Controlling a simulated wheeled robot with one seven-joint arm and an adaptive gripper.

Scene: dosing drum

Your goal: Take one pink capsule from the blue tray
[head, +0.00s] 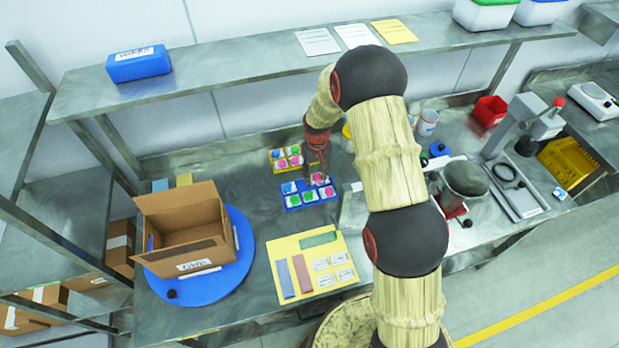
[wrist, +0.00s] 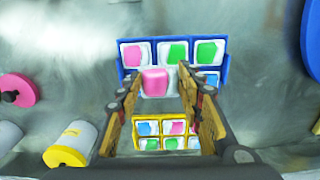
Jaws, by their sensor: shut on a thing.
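The blue tray (head: 296,208) lies on the steel bench in the head view, with pink, green and blue pieces in white-lined compartments. In the wrist view the blue tray (wrist: 120,72) is at the top of the picture, partly hidden by my fingers. My gripper (wrist: 160,82) is shut on a pink capsule (wrist: 154,80), which shows between the two fingers, over the near row of the tray. In the head view my gripper (head: 317,168) points down at the blue tray's far right part. I cannot tell whether the capsule is clear of its compartment.
A yellow tray (head: 276,154) of similar pieces lies just behind the blue one. An open cardboard box (head: 185,220) stands on a blue round turntable (head: 235,265) at left. A yellow board (head: 310,268) lies in front. A shelf (head: 230,75) runs above the bench.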

